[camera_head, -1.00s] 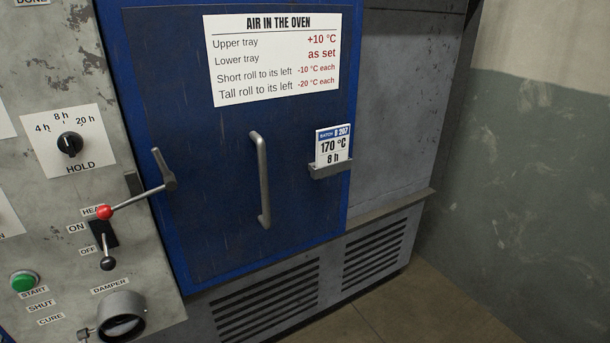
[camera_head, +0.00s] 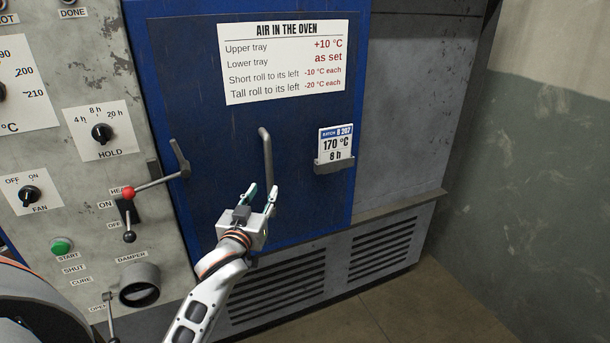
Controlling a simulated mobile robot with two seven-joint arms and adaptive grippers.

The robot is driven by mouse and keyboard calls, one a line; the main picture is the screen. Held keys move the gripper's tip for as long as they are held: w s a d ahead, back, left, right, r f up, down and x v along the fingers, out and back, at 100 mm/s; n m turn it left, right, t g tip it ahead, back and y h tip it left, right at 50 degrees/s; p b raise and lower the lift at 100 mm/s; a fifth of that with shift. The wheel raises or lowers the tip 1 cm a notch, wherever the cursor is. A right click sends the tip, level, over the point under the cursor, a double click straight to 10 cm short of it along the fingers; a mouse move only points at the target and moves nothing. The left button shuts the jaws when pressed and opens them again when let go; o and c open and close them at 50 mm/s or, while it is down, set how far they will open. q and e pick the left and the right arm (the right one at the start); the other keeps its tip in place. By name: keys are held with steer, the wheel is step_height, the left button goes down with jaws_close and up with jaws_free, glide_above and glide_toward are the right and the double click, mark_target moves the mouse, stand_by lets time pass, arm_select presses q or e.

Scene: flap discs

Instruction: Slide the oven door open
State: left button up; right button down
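The blue oven door (camera_head: 330,215) fills the middle of the head view and appears shut. Its grey vertical bar handle (camera_head: 266,150) stands upright near the door's middle. My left gripper (camera_head: 261,190) is in front of the door at the lower part of the handle, its two fingers spread apart. The handle's lower end is hidden by the gripper, and I cannot tell whether the fingers touch it. A latch lever with a red knob (camera_head: 129,193) is at the door's left edge. My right gripper is not in view.
The control panel (camera_head: 85,150) with knobs, switches and a round damper pipe (camera_head: 139,284) is on the left. A card holder (camera_head: 334,166) sits on the door's right side. A grey panel and ledge (camera_head: 395,207) extend right, with open floor below.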

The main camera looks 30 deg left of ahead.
mark_target(269, 178)
arm_select(q)
steer(key=x, duration=0.8)
steer(key=shift+a+r, duration=0.15)
steer(key=shift+r, duration=0.15)
jaws_close()
